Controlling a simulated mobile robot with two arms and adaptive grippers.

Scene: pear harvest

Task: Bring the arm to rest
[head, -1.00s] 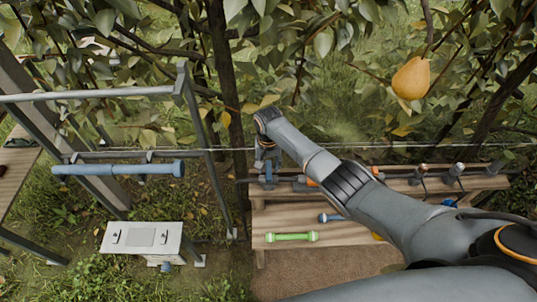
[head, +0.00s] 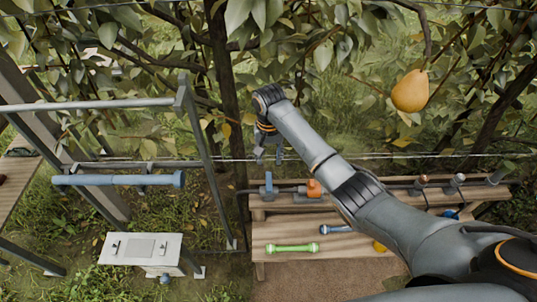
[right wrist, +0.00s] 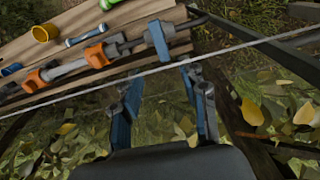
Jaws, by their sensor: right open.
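My right arm (head: 317,150) reaches in from the lower right of the head view toward the upper middle. My right gripper (head: 268,155) hangs at its end, in front of the grass and foliage and just above the bench's back edge in the picture. In the right wrist view the two blue fingers of the right gripper (right wrist: 162,80) stand apart with nothing between them. My left gripper is not in view.
A wooden bench (head: 283,269) holds a green-ended tool (head: 292,248), a blue-handled valve (head: 268,188) and orange-marked pipe parts (head: 314,188). A thin wire (right wrist: 250,45) crosses near the fingers. A pear (head: 410,91) hangs upper right. A blue bar (head: 118,180) and white box (head: 140,248) are left.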

